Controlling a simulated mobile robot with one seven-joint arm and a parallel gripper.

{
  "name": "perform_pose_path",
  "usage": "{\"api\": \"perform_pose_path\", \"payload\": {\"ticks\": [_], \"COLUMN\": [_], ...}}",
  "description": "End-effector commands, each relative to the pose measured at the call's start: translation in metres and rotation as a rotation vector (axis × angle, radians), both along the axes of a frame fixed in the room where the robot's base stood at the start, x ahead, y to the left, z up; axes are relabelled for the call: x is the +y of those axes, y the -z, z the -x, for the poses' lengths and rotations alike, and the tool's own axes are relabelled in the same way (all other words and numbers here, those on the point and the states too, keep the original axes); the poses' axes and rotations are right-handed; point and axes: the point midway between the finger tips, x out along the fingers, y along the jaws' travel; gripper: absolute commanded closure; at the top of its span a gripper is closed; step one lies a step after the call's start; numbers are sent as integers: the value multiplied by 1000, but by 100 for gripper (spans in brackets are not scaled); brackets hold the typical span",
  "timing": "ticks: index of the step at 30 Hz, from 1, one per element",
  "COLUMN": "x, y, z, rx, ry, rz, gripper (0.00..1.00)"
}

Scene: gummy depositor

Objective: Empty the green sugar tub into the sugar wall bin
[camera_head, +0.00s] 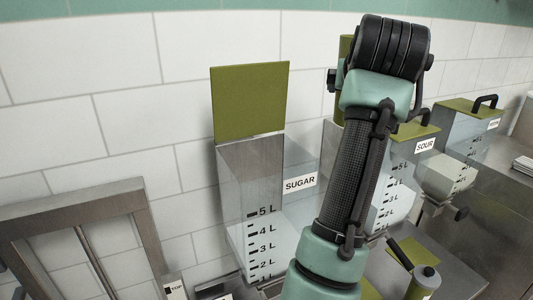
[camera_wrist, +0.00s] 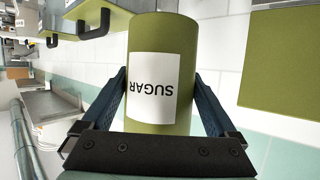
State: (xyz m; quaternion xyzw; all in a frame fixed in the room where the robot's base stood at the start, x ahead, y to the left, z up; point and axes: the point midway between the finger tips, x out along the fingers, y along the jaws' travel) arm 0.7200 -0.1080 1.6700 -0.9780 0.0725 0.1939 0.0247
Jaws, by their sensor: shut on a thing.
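The sugar wall bin (camera_head: 238,180) stands against the tiled wall in the head view. It is see-through, with a SUGAR label and a litre scale, and pale contents show in its lower part. Its green lid (camera_head: 249,100) stands raised, and a green panel that looks like this lid (camera_wrist: 280,60) shows at the right of the wrist view. The green sugar tub (camera_wrist: 160,32) is between the fingers of my gripper (camera_wrist: 160,78), which is shut on it. Its SUGAR label reads upside down in that view. The tub's opening and contents are hidden.
The sour bin (camera_head: 425,160) and another bin (camera_head: 467,130) stand to the right with green lids down. A grey metal frame (camera_head: 90,210) is at the left. A green cylinder with a dark handle (camera_head: 424,284) sits at the lower right. My arm covers the middle.

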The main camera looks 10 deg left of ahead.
Motion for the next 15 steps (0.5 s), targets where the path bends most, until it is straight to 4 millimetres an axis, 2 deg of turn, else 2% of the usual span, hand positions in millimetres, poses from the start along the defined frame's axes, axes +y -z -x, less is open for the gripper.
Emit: {"api": "perform_pose_path", "payload": {"ticks": [4,15], "x": [-1,-4], "y": [1,2], "z": [9,54], "rx": [-2,-4], "ry": [1,1], "rz": [0,1], "gripper": [100,100]}}
